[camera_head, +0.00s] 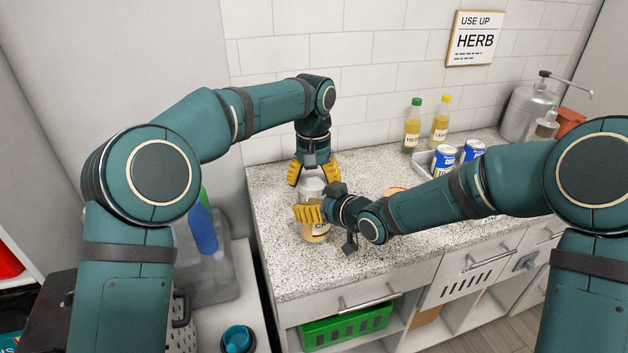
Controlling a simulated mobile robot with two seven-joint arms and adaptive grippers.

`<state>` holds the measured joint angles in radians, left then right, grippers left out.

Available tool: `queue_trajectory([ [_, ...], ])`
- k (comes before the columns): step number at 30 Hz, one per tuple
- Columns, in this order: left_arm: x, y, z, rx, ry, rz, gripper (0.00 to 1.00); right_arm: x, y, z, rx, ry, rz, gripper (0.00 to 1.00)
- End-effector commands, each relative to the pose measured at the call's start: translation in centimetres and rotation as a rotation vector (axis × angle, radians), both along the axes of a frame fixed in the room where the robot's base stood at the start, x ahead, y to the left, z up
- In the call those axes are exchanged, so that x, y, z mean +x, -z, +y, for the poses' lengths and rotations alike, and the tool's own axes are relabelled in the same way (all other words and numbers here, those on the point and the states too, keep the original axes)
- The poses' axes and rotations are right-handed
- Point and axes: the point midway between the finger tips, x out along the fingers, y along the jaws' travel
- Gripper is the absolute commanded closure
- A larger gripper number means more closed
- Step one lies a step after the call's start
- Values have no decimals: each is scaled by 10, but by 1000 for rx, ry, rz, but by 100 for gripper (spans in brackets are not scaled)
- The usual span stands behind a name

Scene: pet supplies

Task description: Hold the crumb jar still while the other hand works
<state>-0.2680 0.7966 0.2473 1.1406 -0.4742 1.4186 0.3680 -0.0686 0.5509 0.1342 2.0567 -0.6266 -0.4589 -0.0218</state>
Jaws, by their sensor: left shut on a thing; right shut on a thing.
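The crumb jar (315,233) stands upright on the speckled counter (285,245), near its left front part. It looks clear with pale tan contents low down and a whitish upper part. My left gripper (313,178) comes down from above, its yellow fingers on either side of the jar's top, shut on it. My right gripper (304,213) reaches across from the right and is shut on the jar's body, its yellow fingers hiding the middle. Whether the top is a separate lid cannot be told.
Two bottles with green (412,127) and yellow (440,122) caps stand by the wall. Cans (444,158) sit in a tray behind my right arm. A metal pump dispenser (527,107) is at the far right. A blue bottle (203,228) stands left, below the counter.

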Motion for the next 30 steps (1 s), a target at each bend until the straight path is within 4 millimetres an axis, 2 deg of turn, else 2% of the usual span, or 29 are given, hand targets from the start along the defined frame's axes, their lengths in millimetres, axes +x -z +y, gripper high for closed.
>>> queue_trajectory([
  [2, -1, 0, 0, 0, 0, 2, 73, 1, 0, -1, 1, 2, -1, 100],
  [3, -1, 0, 0, 0, -1, 2, 20, 1, 0, -1, 1, 2, -1, 100],
  [5, -1, 0, 0, 0, -1, 2, 0, 1, 0, -1, 1, 2, -1, 100],
  [14, 0, -3, -1, -1, -1, 0, 0, 0, 0, 0, 0, 1, 0, 100],
  [24, 1, -41, 0, -1, -3, 0, 0, 0, 0, 0, 0, 1, 0, 100],
  [30, 1, -45, 0, -1, -3, 0, 0, 0, 0, 0, 0, 1, 0, 100],
])
